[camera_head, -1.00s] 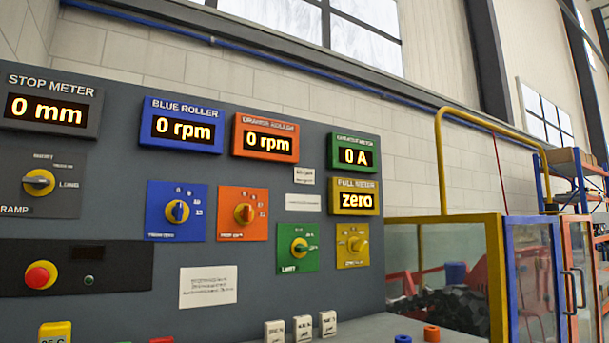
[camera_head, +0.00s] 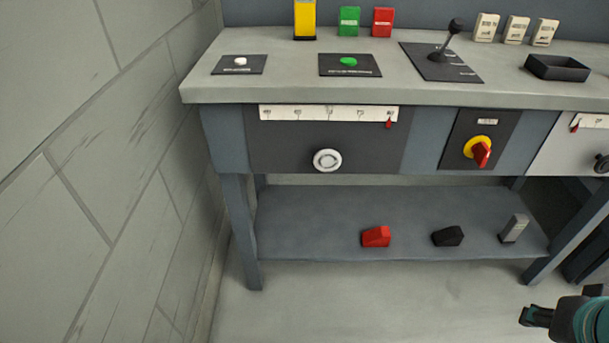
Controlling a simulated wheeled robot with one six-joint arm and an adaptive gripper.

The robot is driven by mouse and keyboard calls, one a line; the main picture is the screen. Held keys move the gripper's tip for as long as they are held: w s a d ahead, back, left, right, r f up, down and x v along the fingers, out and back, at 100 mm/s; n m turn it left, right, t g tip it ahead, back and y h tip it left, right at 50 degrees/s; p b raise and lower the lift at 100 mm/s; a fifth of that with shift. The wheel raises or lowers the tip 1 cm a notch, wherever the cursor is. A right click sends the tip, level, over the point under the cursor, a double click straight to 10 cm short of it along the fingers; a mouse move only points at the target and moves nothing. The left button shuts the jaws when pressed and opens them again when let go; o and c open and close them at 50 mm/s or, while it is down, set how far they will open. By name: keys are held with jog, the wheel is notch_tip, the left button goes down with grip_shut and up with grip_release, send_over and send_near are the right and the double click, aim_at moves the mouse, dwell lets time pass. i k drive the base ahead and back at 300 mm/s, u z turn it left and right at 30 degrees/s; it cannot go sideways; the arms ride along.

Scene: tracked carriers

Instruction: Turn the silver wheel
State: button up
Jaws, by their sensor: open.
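The silver wheel (camera_head: 327,160) is a small round pale knob on the dark front panel (camera_head: 285,145) of the bench, left of centre. A white scale strip (camera_head: 310,113) with a red pointer (camera_head: 388,124) near its right end runs above it. My gripper (camera_head: 528,318) shows at the lower right corner, dark and partly cut off by the frame edge. It is open, well below and to the right of the wheel, and touches nothing that I can see.
A red-and-yellow rotary switch (camera_head: 479,151) and a black knob (camera_head: 602,163) sit right of the wheel. The benchtop (camera_head: 300,75) carries buttons, a lever (camera_head: 447,40) and a black tray (camera_head: 557,67). A lower shelf (camera_head: 310,220) holds small blocks. A wall (camera_head: 90,180) stands left; floor in front is clear.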

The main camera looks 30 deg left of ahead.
aim_at(329, 162)
jog(key=k, duration=0.2)
jog(key=z, duration=1.45)
jog(key=i, duration=1.1)
jog(key=u, duration=2.7)
